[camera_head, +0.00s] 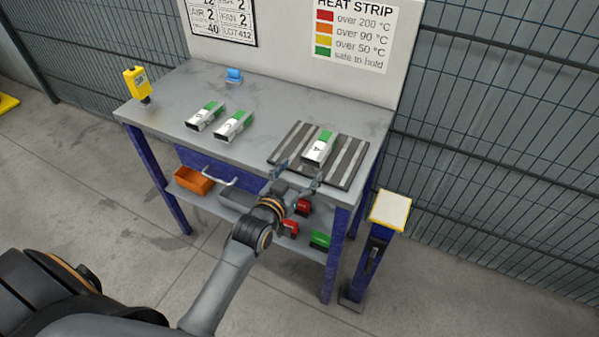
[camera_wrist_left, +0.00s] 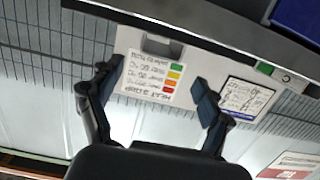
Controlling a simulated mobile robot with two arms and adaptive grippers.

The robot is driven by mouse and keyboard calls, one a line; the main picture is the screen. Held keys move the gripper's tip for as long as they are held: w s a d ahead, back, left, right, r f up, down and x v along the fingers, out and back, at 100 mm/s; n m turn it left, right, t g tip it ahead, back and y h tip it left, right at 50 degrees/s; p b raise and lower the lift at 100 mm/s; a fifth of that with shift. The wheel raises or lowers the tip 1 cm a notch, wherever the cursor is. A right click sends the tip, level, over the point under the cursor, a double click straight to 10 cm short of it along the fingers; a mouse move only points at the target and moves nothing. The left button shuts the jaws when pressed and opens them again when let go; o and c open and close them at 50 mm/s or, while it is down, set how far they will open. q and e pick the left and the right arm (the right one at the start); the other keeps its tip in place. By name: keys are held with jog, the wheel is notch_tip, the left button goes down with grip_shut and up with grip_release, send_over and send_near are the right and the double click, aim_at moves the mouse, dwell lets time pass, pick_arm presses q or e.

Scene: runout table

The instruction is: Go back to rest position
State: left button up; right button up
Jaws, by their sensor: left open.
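My left gripper (camera_head: 298,176) is open and empty in the head view, at the front edge of the table (camera_head: 165,95), just in front of the striped mat (camera_head: 351,167). A white block with a green end, marked A (camera_head: 319,149), lies on the mat just beyond the fingers. It looks apart from them, though the exact gap is hard to tell. In the left wrist view, the left gripper (camera_wrist_left: 152,92) has its two fingers spread, with the heat strip sign (camera_wrist_left: 150,75) behind them. My right gripper is not in view.
Two more green-ended white blocks, a left one (camera_head: 205,117) and a right one (camera_head: 233,126), lie on the table. A yellow device (camera_head: 137,83) and a blue item (camera_head: 234,75) stand farther back. Below are an orange bin (camera_head: 194,180) and a shelf.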

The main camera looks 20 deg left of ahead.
pick_arm(q)
jog(key=shift+s, duration=0.2)
dwell(0.4)
jog(key=s+d+f+m+g, duration=0.15)
jog(key=s+g, duration=0.25)
jog(key=s, duration=0.6)
jog(key=s+f+g, duration=0.3)
jog(key=s+g, duration=0.2)
jog(key=s, duration=0.5)
jog(key=s+d+f+g, duration=0.1)
jog(key=s+f+g, duration=0.25)
jog(key=s, duration=0.65)
notch_tip(320, 180, down, 24)
jog(key=g, duration=0.1)
jog(key=s+a+f+g, duration=0.1)
jog(key=s+a+f, duration=0.1)
jog(key=s+f, duration=1.5)
jog(key=shift+s+a+f+g+y, duration=0.3)
jog(key=shift+s+a+f+g, duration=0.05)
jog(key=shift+a, duration=0.05)
